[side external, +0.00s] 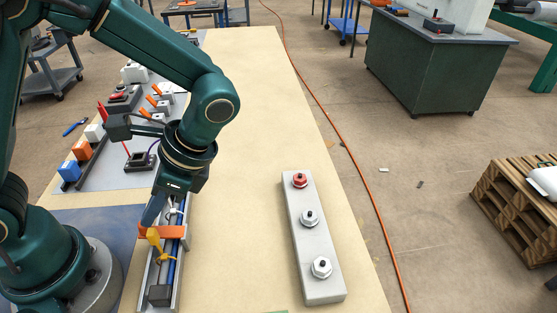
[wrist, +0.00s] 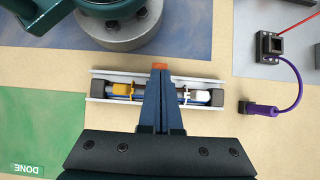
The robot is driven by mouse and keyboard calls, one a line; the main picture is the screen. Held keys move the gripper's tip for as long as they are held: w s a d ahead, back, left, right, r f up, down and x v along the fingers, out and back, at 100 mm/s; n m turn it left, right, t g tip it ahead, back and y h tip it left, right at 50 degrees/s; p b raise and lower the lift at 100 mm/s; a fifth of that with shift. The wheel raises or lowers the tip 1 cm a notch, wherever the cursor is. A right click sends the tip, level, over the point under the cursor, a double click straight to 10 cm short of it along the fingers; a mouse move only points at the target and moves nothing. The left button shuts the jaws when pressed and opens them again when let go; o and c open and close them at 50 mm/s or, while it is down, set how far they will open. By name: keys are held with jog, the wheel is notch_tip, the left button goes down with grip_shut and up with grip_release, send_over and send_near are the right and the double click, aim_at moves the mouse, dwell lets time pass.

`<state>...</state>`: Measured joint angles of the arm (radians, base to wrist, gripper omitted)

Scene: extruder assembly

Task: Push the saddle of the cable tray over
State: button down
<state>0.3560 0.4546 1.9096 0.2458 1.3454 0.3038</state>
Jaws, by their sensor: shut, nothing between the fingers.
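The cable tray (side external: 178,275) is a grey channel on the near part of the bench, with dark and blue cables inside. It runs left to right in the wrist view (wrist: 215,81). The orange saddle (side external: 176,231) spans the tray near its middle. In the wrist view only a small orange end (wrist: 160,66) shows beyond my fingertips; the rest is hidden behind them. My gripper (wrist: 160,73) is shut and empty, pointing down over the tray. In the side view its fingers (side external: 151,215) are close to the saddle; I cannot tell if they touch it.
A yellow tie (side external: 154,237) and a white tie (wrist: 186,96) sit on the cables either side of the fingers. A grey block with several nuts (side external: 315,240) stands to the right. A purple-cabled connector (wrist: 262,108) lies beside the tray. Bench between is clear.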

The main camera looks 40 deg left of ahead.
dwell(0.3)
jog(key=shift+w+d+r, duration=1.15)
notch_tip(320, 180, up, 8)
jog(key=w+f+n+t+h, duration=0.1)
jog(key=w, duration=0.1)
jog(key=shift+s+a+n+t+h, duration=0.4)
jog(key=shift+s+n+t+h, duration=0.25)
jog(key=shift+n+t, duration=0.85)
jog(key=shift+s+a+n+t+h, duration=0.6)
jog(key=shift+n+t, duration=0.55)
jog(key=shift+t, duration=0.55)
jog(key=shift+s+a+n+t+h, duration=0.25)
jog(key=shift+s+n+t+h, duration=0.4)
jog(key=shift+n+t, duration=0.85)
